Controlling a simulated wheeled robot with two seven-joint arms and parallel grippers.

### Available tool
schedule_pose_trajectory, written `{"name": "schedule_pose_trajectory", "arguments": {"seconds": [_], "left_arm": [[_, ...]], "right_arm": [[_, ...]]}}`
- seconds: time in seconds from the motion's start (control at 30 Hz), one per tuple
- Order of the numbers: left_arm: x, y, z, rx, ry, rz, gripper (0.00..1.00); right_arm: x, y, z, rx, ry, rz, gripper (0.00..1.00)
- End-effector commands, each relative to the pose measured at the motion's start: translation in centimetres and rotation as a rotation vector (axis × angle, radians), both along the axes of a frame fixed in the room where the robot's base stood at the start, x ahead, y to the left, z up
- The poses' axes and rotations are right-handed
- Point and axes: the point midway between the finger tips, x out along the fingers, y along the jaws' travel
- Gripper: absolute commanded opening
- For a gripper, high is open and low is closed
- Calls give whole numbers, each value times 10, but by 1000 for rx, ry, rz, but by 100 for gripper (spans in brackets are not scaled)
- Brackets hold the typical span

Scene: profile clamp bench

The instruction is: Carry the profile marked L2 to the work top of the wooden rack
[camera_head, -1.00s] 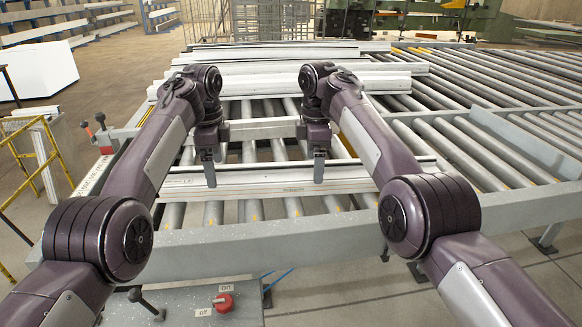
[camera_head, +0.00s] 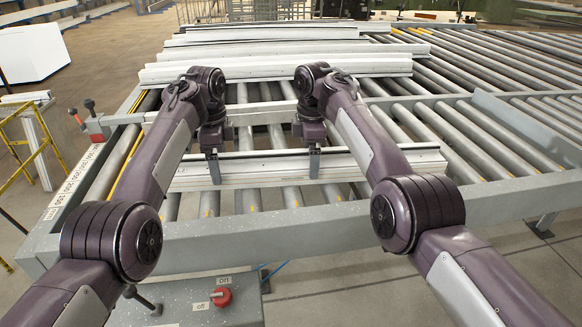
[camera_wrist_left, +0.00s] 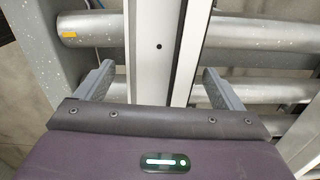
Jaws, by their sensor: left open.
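A long pale profile (camera_head: 265,168) lies across the rollers at the near side of the roller table. No L2 mark is legible on it. My left gripper (camera_head: 214,168) is down at its left part. In the left wrist view, my left gripper (camera_wrist_left: 157,86) is open, with one finger on each side of a white profile with a dark slot (camera_wrist_left: 158,45). The fingers stand apart from its sides. My right gripper (camera_head: 314,163) is down at the same near profile, further right. Its finger gap is hidden. No wooden rack is recognisable.
Several more pale profiles (camera_head: 275,68) lie further back on the roller table. The table's grey front beam (camera_head: 300,222) runs close before my arms. A red switch (camera_head: 221,297) sits below it. Bare rollers (camera_head: 470,135) extend to the right. A yellow railing (camera_head: 22,150) stands left.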

Motion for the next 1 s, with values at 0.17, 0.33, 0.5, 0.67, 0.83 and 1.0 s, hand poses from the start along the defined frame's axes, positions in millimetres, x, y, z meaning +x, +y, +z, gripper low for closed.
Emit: {"name": "schedule_pose_trajectory", "arguments": {"seconds": [0.17, 0.33, 0.5, 0.67, 0.83, 1.0], "left_arm": [[0, 0, -22, 0, 1, 0, 89], [0, 0, -30, 1, -1, 0, 89], [0, 0, -30, 0, -1, 0, 89], [0, 0, -30, 0, -1, 0, 80], [0, 0, -30, 0, -1, 0, 58], [0, 0, -30, 0, -1, 0, 35]], "right_arm": [[0, 0, -22, 0, 0, -1, 89], [0, 0, -30, -1, -1, 0, 89], [0, 0, -30, 0, -1, 0, 89], [0, 0, -30, 0, -1, 0, 80], [0, 0, -30, 0, -1, 0, 58], [0, 0, -30, 0, -1, 0, 35]]}}
